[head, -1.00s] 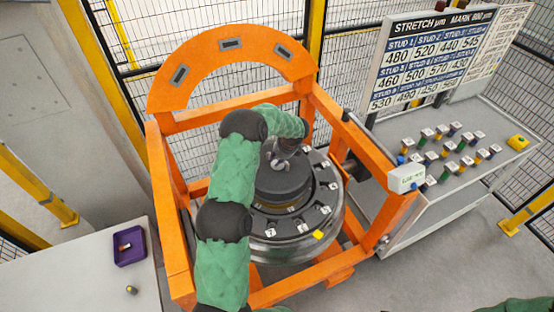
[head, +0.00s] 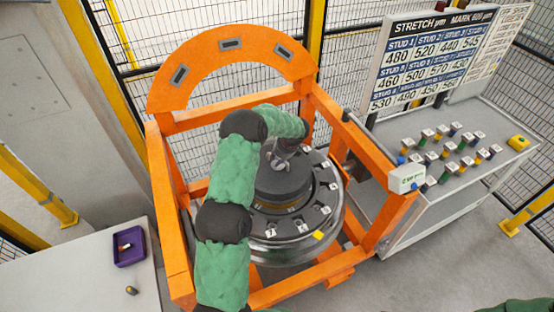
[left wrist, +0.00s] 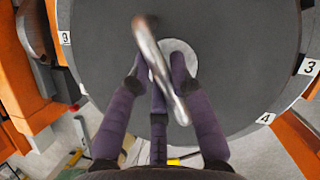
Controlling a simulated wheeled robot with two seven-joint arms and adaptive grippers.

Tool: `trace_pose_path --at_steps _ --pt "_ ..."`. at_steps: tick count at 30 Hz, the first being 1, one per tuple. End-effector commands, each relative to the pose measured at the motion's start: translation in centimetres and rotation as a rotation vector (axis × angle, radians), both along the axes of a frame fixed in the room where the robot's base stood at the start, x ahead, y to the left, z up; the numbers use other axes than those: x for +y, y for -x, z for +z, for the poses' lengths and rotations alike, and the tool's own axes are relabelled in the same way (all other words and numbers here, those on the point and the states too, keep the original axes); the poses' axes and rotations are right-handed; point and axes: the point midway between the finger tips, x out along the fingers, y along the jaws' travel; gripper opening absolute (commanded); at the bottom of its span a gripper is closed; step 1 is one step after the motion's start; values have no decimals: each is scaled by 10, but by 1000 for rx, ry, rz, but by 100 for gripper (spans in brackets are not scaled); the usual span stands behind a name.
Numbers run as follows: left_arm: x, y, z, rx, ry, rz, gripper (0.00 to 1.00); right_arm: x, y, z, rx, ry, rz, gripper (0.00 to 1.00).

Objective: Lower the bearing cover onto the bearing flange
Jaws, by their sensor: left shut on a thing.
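The bearing cover (head: 283,187) is a dark grey round block with a pale hub and metal handle on top. My left gripper (head: 282,157) is above it, shut on the handle. In the left wrist view, its purple fingers (left wrist: 165,90) close around the bright metal handle (left wrist: 160,65), over the broad dark cover (left wrist: 235,50). The bearing flange (head: 320,208) is the dark ring with numbered white tags around and below the cover. A brownish band shows at the cover's lower front edge; I cannot tell whether the cover touches the flange. My right gripper is out of view.
An orange frame (head: 376,160) with an arch (head: 230,47) surrounds the wheelset. A small display box (head: 407,178) sits on its right rail. A grey bench (head: 455,185) with several studs stands right; a purple tray (head: 130,246) lies on the left table.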

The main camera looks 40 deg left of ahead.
Motion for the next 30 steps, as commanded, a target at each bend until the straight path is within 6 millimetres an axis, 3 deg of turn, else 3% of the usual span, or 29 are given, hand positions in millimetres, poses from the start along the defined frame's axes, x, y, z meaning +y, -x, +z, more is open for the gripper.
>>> trace_pose_path --at_steps 30 --pt "1 -1 -20 -2 -1 0 0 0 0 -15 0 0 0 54"
